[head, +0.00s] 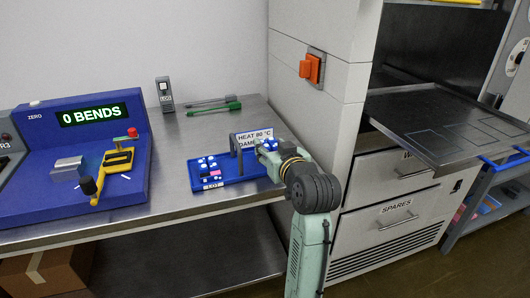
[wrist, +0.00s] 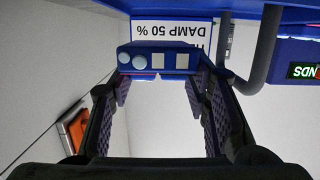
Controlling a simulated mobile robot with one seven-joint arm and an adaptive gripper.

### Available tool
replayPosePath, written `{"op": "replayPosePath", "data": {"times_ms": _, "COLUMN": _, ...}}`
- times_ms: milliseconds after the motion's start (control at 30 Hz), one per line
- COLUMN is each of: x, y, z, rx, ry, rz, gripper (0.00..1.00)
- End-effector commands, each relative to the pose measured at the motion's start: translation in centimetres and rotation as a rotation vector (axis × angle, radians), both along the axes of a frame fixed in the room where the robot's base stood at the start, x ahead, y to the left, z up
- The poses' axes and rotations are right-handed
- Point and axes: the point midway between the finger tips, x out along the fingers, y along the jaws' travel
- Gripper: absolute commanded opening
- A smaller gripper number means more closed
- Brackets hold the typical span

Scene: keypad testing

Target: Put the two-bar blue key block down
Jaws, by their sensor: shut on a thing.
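My gripper (head: 272,148) is at the right end of the blue tray (head: 236,178) in the head view. In the wrist view its two dark ridged fingers (wrist: 160,85) are closed on the sides of a blue key block (wrist: 157,49). The held block's visible face has two pale round dots and two pale squares; I cannot make out its two bars. In the head view the block is mostly hidden by the gripper, and I cannot tell whether it touches the tray. Other key blocks, blue with white tops and one pink, sit at the tray's left part (head: 209,167).
A grey arch handle (head: 237,160) and a HEAT/DAMP sign (head: 254,137) stand close to my gripper. The blue bend tester (head: 75,170) is at left. Green pens (head: 213,109) lie behind. Bare steel table (head: 175,145) lies left of the tray; a white cabinet (head: 310,100) stands at right.

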Motion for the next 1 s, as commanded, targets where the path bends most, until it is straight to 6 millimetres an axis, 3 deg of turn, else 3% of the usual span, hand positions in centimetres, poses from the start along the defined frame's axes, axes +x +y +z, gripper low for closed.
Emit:
{"op": "replayPosePath", "data": {"times_ms": 267, "x": 2.2, "y": 1.9, "z": -0.2, "rx": 0.000, "ry": 0.001, "rz": 0.004, "gripper": 0.11}}
{"op": "replayPosePath", "data": {"times_ms": 400, "x": 2.0, "y": 1.6, "z": -2.7, "rx": 0.002, "ry": 0.005, "rz": -0.001, "gripper": 0.11}}
{"op": "replayPosePath", "data": {"times_ms": 500, "x": 2.0, "y": 1.6, "z": -3.6, "rx": 0.001, "ry": 0.001, "rz": 0.000, "gripper": 0.11}}
{"op": "replayPosePath", "data": {"times_ms": 933, "x": 2.0, "y": 1.6, "z": -4.3, "rx": 0.000, "ry": -0.001, "rz": 0.000, "gripper": 0.11}}
{"op": "replayPosePath", "data": {"times_ms": 967, "x": 2.0, "y": 1.6, "z": -4.1, "rx": 0.000, "ry": -0.001, "rz": 0.000, "gripper": 0.45}}
{"op": "replayPosePath", "data": {"times_ms": 1000, "x": 2.0, "y": 1.6, "z": -4.1, "rx": 0.000, "ry": 0.000, "rz": 0.000, "gripper": 0.48}}
